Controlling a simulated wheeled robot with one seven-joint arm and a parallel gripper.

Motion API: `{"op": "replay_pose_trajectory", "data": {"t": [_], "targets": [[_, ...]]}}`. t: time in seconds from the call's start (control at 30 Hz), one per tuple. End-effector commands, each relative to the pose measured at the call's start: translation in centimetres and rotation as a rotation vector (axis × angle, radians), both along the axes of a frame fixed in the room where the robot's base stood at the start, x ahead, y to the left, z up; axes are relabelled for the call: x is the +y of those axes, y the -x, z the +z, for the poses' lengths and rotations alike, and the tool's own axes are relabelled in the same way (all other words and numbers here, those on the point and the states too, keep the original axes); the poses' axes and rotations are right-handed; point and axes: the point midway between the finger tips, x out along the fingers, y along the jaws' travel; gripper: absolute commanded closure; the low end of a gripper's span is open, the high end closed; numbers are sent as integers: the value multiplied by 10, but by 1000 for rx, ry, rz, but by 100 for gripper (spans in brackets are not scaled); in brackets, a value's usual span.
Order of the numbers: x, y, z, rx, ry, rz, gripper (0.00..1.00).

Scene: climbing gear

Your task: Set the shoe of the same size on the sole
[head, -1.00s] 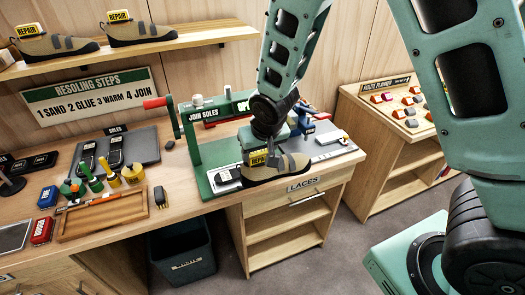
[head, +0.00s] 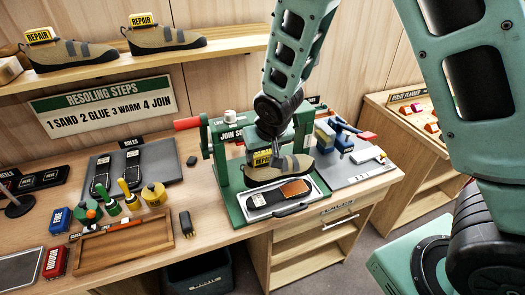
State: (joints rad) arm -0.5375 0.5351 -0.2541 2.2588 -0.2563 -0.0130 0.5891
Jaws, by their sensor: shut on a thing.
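My gripper (head: 268,146) is shut on a tan and grey shoe (head: 290,166) with a yellow REPAIR tag. It holds the shoe inside the green join press (head: 226,192), toe to the right. A dark sole (head: 264,198) with an orange-brown front part lies on a pale tray (head: 314,197) in the press, in front of and below the shoe in the picture. The shoe appears apart from the sole. Two more tagged shoes, one at the left (head: 66,54) and one at the right (head: 172,38), stand on the wall shelf. No sizes are readable.
More dark soles (head: 101,180) lie on a grey mat (head: 160,160). Glue bottles (head: 132,196), a wooden tray (head: 150,247) and blue and red blocks stand on the left bench. The press's red-handled lever (head: 187,124) sticks out left. A grey plate (head: 350,172) lies right of the press.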

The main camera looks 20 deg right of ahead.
Motion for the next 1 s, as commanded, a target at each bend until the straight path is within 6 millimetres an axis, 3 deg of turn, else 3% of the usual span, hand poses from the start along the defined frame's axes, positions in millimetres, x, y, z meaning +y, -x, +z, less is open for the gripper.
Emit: {"op": "replay_pose_trajectory", "data": {"t": [0.37, 1.0], "targets": [[0, 0, -12, 0, 0, -1, 71], [0, 0, -70, -1, 0, 0, 71]]}}
